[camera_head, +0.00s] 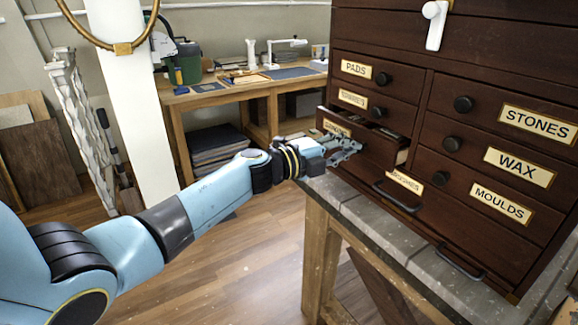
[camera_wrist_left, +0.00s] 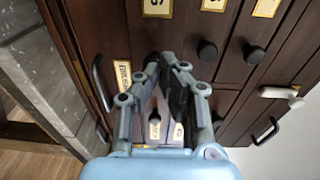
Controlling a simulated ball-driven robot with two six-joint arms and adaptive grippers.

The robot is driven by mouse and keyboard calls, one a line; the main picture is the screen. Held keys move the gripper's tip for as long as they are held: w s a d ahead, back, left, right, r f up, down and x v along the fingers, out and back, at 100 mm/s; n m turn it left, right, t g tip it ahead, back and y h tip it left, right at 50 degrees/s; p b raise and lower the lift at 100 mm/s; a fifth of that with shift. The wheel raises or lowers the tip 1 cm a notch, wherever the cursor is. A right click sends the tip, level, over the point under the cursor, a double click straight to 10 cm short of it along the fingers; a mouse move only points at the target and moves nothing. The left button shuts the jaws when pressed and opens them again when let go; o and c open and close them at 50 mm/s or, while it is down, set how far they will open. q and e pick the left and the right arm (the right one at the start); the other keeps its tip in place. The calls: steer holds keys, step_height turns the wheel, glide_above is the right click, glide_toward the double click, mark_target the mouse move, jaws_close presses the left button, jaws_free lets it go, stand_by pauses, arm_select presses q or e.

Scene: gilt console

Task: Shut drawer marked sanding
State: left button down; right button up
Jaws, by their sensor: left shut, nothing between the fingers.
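A dark wooden cabinet (camera_head: 460,95) stands on a grey-topped bench, with brass label plates on its drawers. One left-column drawer (camera_head: 372,146) is pulled out, below two shut drawers. Its label (camera_head: 336,128) is mostly hidden and too small to read surely, so I cannot confirm it says sanding. My left gripper (camera_head: 358,147) is shut and empty, at the front of this drawer; I cannot tell whether it touches. In the left wrist view the gripper's fingertips (camera_wrist_left: 168,61) come together before the cabinet front. My right gripper is not in view.
Below the open drawer is a drawer with a dark bar handle (camera_head: 397,198). Shut drawers marked STONES (camera_head: 538,124), WAX (camera_head: 519,167) and MOULDS (camera_head: 501,203) are at right. The bench top (camera_head: 440,245) has a narrow clear strip. A wooden workbench (camera_head: 235,95) stands behind.

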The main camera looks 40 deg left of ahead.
mark_target(363, 141)
arm_select(q)
steer(key=b+x, duration=0.1)
steer(key=x, duration=0.3)
steer(key=shift+w, duration=0.35)
steer(key=shift+w+r, duration=0.1)
steer(key=shift+r, duration=0.15)
steer(key=shift+a, duration=0.1)
